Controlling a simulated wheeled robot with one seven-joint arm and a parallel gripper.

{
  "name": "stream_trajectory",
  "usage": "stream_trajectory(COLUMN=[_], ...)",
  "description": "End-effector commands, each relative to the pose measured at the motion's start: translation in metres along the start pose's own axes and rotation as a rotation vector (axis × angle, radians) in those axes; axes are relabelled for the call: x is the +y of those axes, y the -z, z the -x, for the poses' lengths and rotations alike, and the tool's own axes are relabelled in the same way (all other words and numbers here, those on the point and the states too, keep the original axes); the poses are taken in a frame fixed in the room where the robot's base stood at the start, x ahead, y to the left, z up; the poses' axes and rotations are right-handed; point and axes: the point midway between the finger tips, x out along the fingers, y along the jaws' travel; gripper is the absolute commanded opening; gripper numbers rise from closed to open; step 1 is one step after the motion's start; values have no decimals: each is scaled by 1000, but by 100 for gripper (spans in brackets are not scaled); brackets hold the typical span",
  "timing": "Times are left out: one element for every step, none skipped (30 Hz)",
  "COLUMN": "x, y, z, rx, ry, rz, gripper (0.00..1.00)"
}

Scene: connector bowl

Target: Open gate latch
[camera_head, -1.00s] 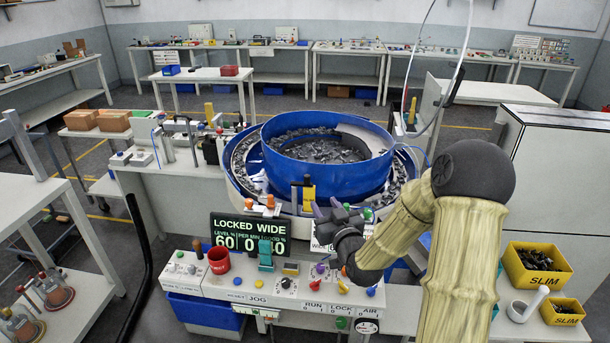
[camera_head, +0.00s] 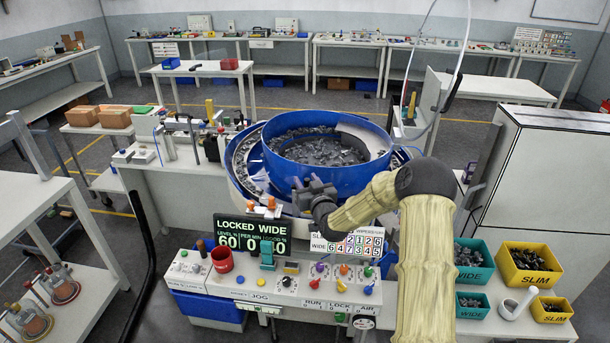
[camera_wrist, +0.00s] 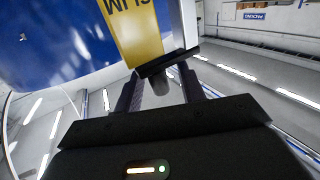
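The yellow plate (camera_wrist: 130,30), its lettering upside down and reading "SLIM", stands beside the blue bowl wall in the wrist view. A dark bar (camera_wrist: 168,63) with a grey rounded knob (camera_wrist: 160,82) sits at its near end; I take this to be the gate latch. My gripper (camera_wrist: 158,92) has its two dark fingers apart, with the knob between or just beyond them; contact cannot be told. In the head view my gripper (camera_head: 311,188) is at the front of the blue bowl (camera_head: 325,150) and hides the latch. The display (camera_head: 252,232) reads "LOCKED WIDE".
Orange-topped posts (camera_head: 265,205) stand just left of my gripper. Green WIDE bins (camera_head: 472,258) and yellow SLIM bins (camera_head: 530,262) are at right.

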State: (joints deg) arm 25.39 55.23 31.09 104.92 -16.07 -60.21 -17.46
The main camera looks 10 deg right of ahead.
Motion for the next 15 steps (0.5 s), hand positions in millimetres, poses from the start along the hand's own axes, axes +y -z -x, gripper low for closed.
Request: stream_trajectory(x=[0, 0, -1, -1, -1, -1, -1, -1, -1, -1, 0, 0, 0, 0, 0], y=[2, 2, 2, 1, 1, 0, 0, 0, 0, 0, 0, 0, 0, 0, 0], z=[-6, -8, -12, -13, -15, -16, -17, -18, -18, -18, -18, -18, -18, -18, -18], rx=[1, 1, 1, 0, 0, 0, 0, 0, 0, 0, 0, 0, 0, 0, 0], ry=[0, 0, 1, 1, 1, 1, 1, 1, 1, 1, 1, 1, 1, 1, 0], rz=[-1, -1, -1, 0, 0, 0, 0, 0, 0, 0, 0, 0, 0, 0, 0], gripper=[40, 40, 40, 40, 40, 40, 40, 40, 40, 40, 40, 40, 40, 40, 38])
